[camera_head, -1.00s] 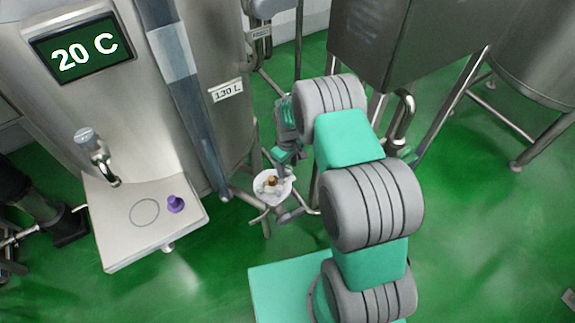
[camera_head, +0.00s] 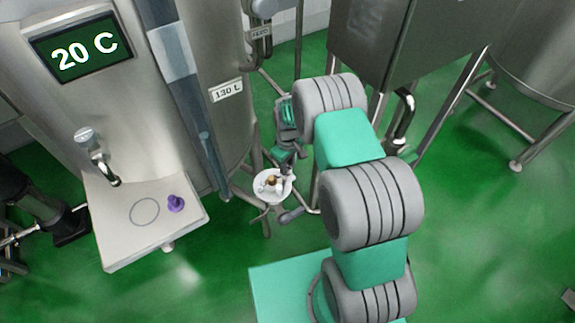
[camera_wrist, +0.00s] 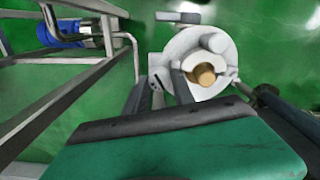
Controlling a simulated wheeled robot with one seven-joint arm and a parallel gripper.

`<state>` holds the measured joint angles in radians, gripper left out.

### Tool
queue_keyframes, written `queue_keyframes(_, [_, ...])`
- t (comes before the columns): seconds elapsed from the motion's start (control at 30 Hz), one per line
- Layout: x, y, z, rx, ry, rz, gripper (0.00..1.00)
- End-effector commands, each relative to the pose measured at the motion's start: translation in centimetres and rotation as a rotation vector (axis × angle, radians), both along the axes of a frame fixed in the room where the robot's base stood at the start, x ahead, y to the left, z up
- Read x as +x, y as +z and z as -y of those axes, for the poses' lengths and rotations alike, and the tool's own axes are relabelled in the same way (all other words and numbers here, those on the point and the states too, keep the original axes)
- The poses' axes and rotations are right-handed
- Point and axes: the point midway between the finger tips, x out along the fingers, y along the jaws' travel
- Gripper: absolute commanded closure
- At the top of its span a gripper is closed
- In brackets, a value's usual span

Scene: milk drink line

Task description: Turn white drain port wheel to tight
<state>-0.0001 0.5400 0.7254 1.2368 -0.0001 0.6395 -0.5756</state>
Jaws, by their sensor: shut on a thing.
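The white drain port wheel (camera_head: 268,194) sits low beside the tank, with a brass-coloured hub at its centre. It also shows in the wrist view (camera_wrist: 168,52), at the upper middle, with a white knob-like part on its upper edge. My gripper (camera_head: 288,166) reaches down to the wheel's right upper side. In the wrist view my gripper (camera_wrist: 178,82) has its fingers at the wheel's near left edge, and it is shut on the wheel. The exact contact is partly hidden. The wheel's tight or loose state cannot be read.
The steel tank (camera_head: 185,120) stands close to the left of the wheel. A sink shelf (camera_head: 120,230) with a purple knob (camera_head: 176,204) juts out at left. Pipes and a steel box (camera_head: 372,50) stand behind my arm. Green floor is open at right.

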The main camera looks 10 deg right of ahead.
Motion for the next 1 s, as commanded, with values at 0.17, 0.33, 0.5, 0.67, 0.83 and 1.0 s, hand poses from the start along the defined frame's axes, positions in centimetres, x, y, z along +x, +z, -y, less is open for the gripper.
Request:
queue_keyframes(0.17, [0.02, -0.01, 0.01, 0.0, -0.01, 0.0, 1.0])
queue_keyframes(0.33, [0.01, -0.13, 0.02, 0.0, -0.054, 0.0, 1.0])
queue_keyframes(0.5, [0.09, -0.18, 0.03, 0.0, -0.147, 0.002, 1.0])
queue_keyframes(0.67, [0.08, -0.27, 0.05, 0.0, -0.276, 0.001, 1.0])
queue_keyframes(0.83, [0.09, -0.24, 0.06, 0.0, -0.436, 0.002, 1.0])
queue_keyframes(1.0, [0.13, -0.2, 0.08, 0.0, -0.598, 0.002, 1.0])
